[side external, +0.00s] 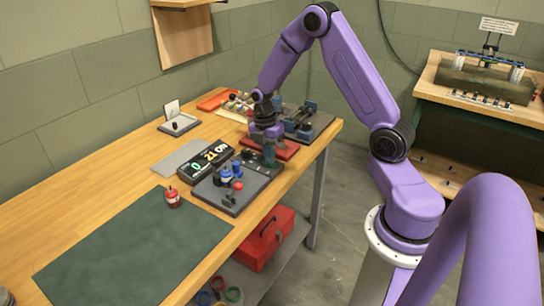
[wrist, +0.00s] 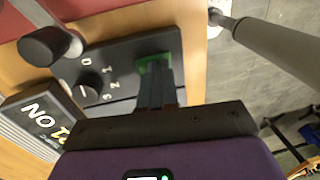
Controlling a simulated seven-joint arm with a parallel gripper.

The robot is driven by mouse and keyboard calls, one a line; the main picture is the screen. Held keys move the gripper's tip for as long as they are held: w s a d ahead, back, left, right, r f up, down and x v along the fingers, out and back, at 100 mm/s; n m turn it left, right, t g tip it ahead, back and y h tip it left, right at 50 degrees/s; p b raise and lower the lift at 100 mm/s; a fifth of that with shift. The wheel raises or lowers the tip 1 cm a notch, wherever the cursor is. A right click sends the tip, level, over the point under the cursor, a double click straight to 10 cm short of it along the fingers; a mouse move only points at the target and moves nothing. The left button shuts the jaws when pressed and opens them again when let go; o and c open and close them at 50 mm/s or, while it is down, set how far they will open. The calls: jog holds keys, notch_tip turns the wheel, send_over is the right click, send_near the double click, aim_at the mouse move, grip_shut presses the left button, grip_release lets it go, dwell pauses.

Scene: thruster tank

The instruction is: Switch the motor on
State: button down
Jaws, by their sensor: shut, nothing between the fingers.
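A dark control panel (wrist: 120,52) fills the middle of the wrist view. It carries a black rotary knob (wrist: 90,83) with white marks around it and a green switch-like part (wrist: 144,66) near its right end. My gripper (wrist: 156,70) is shut and empty, its fingertips at the green part and hiding much of it. I cannot tell whether they press it or how it is set. In the side view my gripper (side external: 269,162) points down over the panel (side external: 256,166).
A display with large characters (side external: 208,159) sits left of the panel. The table edge is close on the right.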

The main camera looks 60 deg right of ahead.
aim_at(273, 165)
jog(key=shift+w+r, duration=0.1)
jog(key=shift+w, duration=0.15)
jog(key=shift+r, duration=0.3)
notch_tip(273, 165, up, 13)
jog(key=s, duration=0.1)
jog(key=shift+s+r, duration=0.15)
jog(key=shift+s, duration=0.2)
jog(key=s+a+r+m, duration=0.1)
jog(key=s+a, duration=0.3)
jog(key=a, duration=0.5)
jog(key=s+a+m, duration=0.1)
jog(key=s+a, duration=0.2)
jog(key=s, duration=0.4)
jog(key=s+a+m+t, duration=0.1)
jog(key=s+a+m, duration=0.1)
jog(key=s+a, duration=0.2)
jog(key=s+a+m, duration=0.1)
jog(key=s+a, duration=0.2)
jog(key=s, duration=0.7)
jog(key=shift+a+f+t, duration=0.2)
jog(key=shift+a+t, duration=0.05)
jog(key=shift+t, duration=0.05)
